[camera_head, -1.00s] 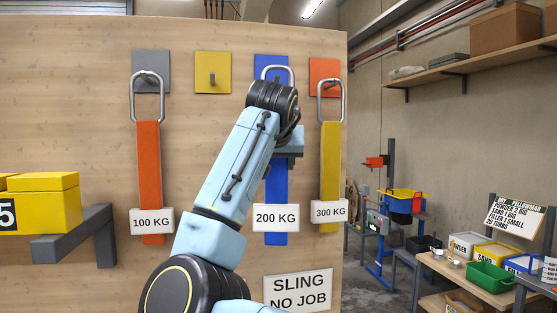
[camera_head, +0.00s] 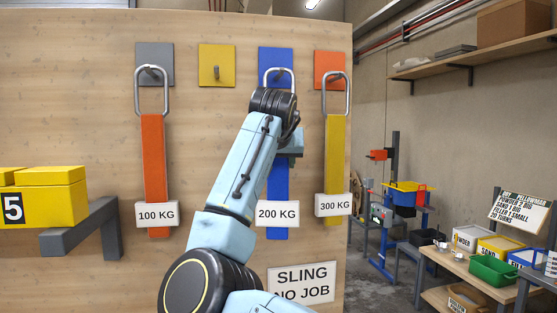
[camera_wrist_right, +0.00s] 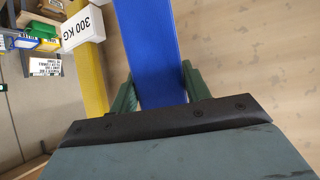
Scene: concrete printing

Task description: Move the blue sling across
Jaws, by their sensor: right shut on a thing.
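The blue sling (camera_head: 277,190) hangs by its metal loop at the blue plate (camera_head: 276,60) on the wooden board. Its tag reads 200 KG. My right gripper is shut on the blue strap; in the right wrist view the green fingers (camera_wrist_right: 158,92) stand on both sides of the blue sling (camera_wrist_right: 152,40). In the head view my right arm hides the fingers and the upper strap. The yellow plate (camera_head: 217,65) to the left has a bare hook. My left gripper is not in view.
An orange sling (camera_head: 154,165) tagged 100 KG hangs at the grey plate, left. A yellow sling (camera_head: 333,150) tagged 300 KG hangs close on the right at the orange plate. Yellow boxes (camera_head: 50,195) sit on a grey bracket at far left.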

